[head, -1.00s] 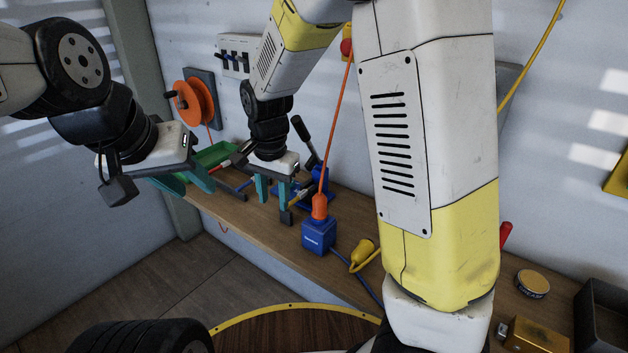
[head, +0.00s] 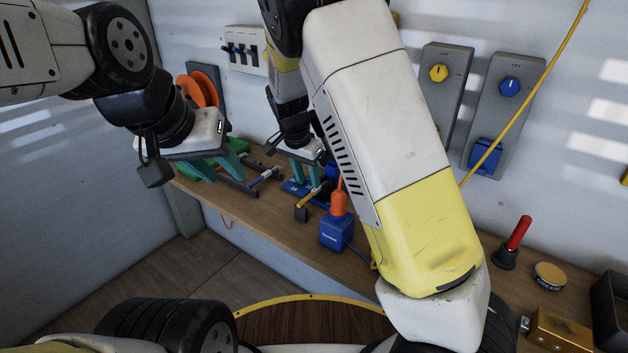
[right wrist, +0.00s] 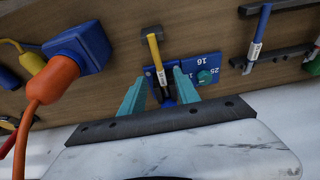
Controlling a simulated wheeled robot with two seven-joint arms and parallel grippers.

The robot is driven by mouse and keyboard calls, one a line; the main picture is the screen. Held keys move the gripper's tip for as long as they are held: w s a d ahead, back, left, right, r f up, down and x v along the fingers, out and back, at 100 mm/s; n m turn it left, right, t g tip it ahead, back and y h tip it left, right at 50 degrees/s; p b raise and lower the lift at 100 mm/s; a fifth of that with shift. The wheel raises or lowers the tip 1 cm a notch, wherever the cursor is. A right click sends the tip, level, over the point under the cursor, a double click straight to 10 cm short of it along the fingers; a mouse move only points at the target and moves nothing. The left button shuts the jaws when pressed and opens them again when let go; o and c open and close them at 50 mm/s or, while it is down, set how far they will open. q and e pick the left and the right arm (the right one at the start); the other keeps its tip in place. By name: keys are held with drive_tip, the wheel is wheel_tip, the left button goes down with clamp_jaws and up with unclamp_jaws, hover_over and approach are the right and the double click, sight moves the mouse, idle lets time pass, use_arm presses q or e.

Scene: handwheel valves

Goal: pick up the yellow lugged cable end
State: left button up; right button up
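The yellow lugged cable end (right wrist: 156,52) has a white label and runs from a black block to the blue crimping tool or plate behind it in the right wrist view. In the head view a short yellow piece of it (head: 307,200) shows below my right gripper. My right gripper (right wrist: 160,92) is open, with one teal finger on each side of the cable end's lower part; I see gaps on both sides. The lug itself is partly hidden between the fingers. My left gripper (head: 220,172) is open and empty over the bench's left part.
A blue box with an orange plug (head: 337,232) stands close to my right gripper. A yellow connector (right wrist: 32,62) lies beyond it. A blue cable end (right wrist: 257,38) lies on the other side. The bench front right holds a tin (head: 549,275).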

sight(313, 191)
drive_tip(key=shift+w+d+f, duration=0.15)
drive_tip(key=shift+w+d, duration=0.35)
drive_tip(key=shift+w, duration=0.1)
drive_tip(key=x, duration=0.4)
drive_tip(key=shift+f, duration=0.35)
clamp_jaws()
